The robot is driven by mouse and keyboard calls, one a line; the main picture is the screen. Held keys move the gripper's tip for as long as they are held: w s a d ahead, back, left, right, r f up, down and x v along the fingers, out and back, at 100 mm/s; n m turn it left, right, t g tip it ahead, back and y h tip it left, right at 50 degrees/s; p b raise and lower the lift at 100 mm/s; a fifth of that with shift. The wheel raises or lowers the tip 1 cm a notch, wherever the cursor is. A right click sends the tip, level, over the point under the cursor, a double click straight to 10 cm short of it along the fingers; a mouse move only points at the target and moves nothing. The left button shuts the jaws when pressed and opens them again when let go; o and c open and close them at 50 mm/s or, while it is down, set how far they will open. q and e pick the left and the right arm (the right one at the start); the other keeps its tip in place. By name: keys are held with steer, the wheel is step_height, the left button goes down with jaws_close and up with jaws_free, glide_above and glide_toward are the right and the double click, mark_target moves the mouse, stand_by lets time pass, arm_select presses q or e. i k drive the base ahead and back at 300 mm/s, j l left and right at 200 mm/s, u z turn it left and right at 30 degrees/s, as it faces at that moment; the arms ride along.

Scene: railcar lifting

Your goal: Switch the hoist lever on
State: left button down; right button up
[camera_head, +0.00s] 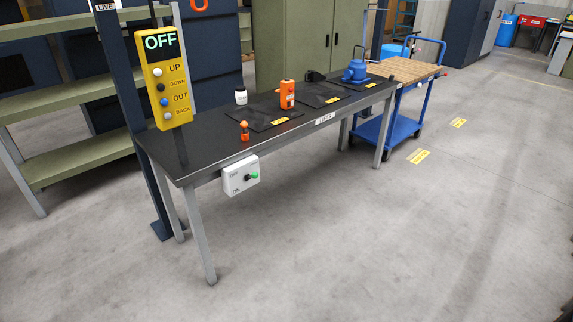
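A white switch box (241,175) hangs on the front edge of the dark table. It carries a small dark knob or lever (248,177) with a green tip (255,175), and "ON" is printed at its lower left. A yellow control panel (164,80) stands upright at the table's left end. The lever's exact position is too small to tell. Neither of my grippers is in view.
The dark table (205,143), labelled "LIFTS", holds an orange-red fitting (244,131), a white bottle (241,96), an orange block (287,95) and a blue kettle-like object (355,71). A blue cart (390,131) stands beyond its right end. The floor in front (370,240) is clear.

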mark_target(254, 174)
steer(key=i+l, duration=0.2)
steer(key=i, duration=0.3)
steer(key=i+l+z, duration=0.1)
steer(key=i+l, duration=0.15)
steer(key=i, duration=0.3)
steer(key=i+l+u, duration=0.25)
steer(key=i+l, duration=0.2)
